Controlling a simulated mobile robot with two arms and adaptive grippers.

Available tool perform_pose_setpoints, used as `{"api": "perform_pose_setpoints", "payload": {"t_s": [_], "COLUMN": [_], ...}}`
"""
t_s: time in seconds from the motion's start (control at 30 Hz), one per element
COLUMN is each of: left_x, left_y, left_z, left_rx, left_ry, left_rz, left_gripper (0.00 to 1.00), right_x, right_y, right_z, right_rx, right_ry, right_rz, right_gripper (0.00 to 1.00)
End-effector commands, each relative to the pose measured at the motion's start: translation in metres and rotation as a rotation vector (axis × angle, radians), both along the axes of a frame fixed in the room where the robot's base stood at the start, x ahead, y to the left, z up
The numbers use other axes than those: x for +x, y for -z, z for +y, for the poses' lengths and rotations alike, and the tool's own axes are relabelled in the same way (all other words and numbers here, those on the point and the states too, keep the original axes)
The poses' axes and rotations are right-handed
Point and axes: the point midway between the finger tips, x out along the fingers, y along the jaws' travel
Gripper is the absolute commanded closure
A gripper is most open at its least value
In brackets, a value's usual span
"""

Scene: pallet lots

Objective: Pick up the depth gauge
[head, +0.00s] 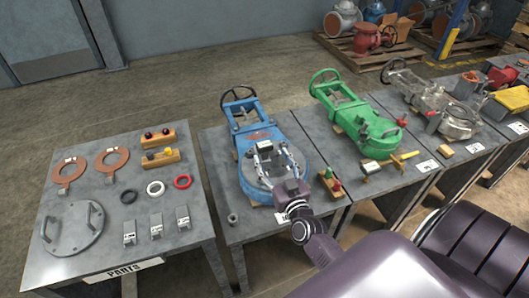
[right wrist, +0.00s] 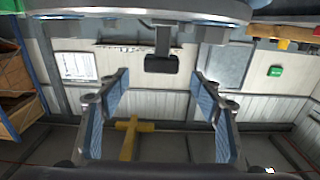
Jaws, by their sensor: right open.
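What looks like the depth gauge, a small dark box-like head (head: 264,146) on a stem, stands at the blue valve (head: 252,125) on the second table. In the right wrist view its dark head and stem (right wrist: 161,62) show beyond the fingers, between them across the picture; the picture looks upside down. My right gripper (head: 274,155) is open and empty, over the valve's round grey flange, with its fingers pointing toward the gauge. It also shows in the right wrist view (right wrist: 160,90), with a wide gap between the blue-grey pads. My left gripper is out of view.
A parts table (head: 125,235) with rings, blocks and a grey cover stands at the left. A small wooden block with red and green pieces (head: 330,184) lies right of my gripper. A green valve (head: 352,115) stands on the table beyond.

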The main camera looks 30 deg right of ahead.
Motion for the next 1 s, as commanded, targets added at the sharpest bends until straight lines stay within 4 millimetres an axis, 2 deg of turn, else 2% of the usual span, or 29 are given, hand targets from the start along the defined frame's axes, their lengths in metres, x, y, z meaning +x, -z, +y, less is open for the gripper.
{"api": "perform_pose_setpoints", "payload": {"t_s": [0.3,0.43,0.63,1.0], "left_x": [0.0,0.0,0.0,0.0], "left_y": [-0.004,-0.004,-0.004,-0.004], "left_z": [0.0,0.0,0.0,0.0], "left_rx": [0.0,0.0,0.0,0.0], "left_ry": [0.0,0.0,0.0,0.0], "left_rz": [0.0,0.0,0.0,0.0], "left_gripper": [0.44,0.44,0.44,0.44], "right_x": [0.044,0.051,0.051,0.051], "right_y": [-0.004,-0.003,-0.003,-0.003], "right_z": [-0.009,-0.011,-0.011,-0.011], "right_rx": [-0.002,-0.001,0.0,0.0], "right_ry": [-0.002,-0.002,-0.002,-0.003], "right_rz": [0.0,0.001,0.002,0.002], "right_gripper": [0.41,0.41,0.41,0.8]}}
